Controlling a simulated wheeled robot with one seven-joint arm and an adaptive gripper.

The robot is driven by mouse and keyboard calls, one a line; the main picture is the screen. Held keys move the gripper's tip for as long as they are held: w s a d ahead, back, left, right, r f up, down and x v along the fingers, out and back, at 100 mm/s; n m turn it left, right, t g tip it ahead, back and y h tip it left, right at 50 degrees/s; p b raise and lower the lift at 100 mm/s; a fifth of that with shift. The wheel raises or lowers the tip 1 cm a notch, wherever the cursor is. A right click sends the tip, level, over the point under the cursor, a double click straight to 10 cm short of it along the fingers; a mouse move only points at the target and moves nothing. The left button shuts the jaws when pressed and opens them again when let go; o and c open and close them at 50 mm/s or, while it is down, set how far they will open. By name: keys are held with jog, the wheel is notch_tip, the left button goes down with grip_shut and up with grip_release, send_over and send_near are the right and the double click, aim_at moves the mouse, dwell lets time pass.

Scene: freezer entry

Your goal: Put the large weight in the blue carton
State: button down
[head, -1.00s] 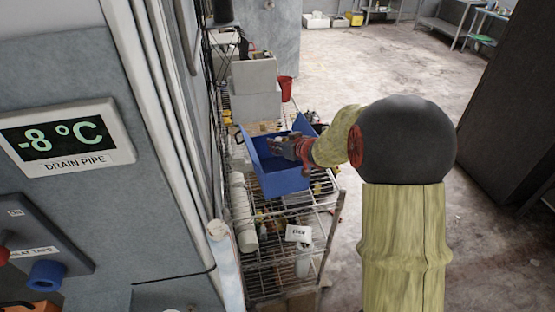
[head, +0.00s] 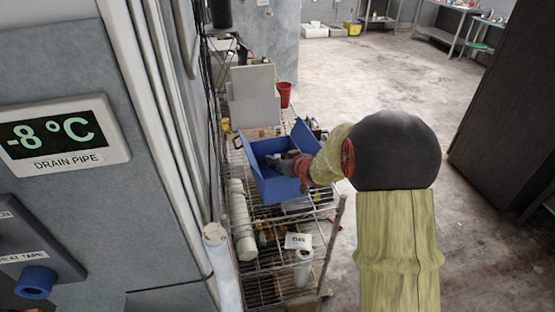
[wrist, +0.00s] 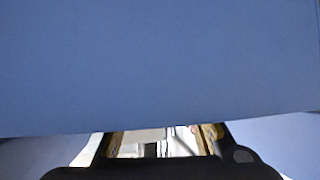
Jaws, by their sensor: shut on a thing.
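The blue carton (head: 277,192) stands open on a wire rack, with its flaps raised. My gripper (head: 282,164) reaches into the carton from the right, below the top of its flaps. It is shut on a small greyish thing, taken to be the large weight, whose shape is mostly hidden by the gripper and carton. In the wrist view a blue carton panel (wrist: 160,65) fills most of the picture, and the fingertips and held thing do not show clearly.
The wire rack (head: 318,262) also holds a grey box (head: 254,92), a red bucket (head: 285,94), a stack of white cups (head: 242,225) and a small white sign (head: 298,241). A wall panel is close at left. The floor (head: 385,70) beyond the rack is clear.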

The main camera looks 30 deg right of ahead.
jog(key=shift+f, duration=0.2)
jog(key=c, duration=1.3)
grip_release()
jog(key=shift+f, duration=0.1)
jog(key=shift+c, duration=0.2)
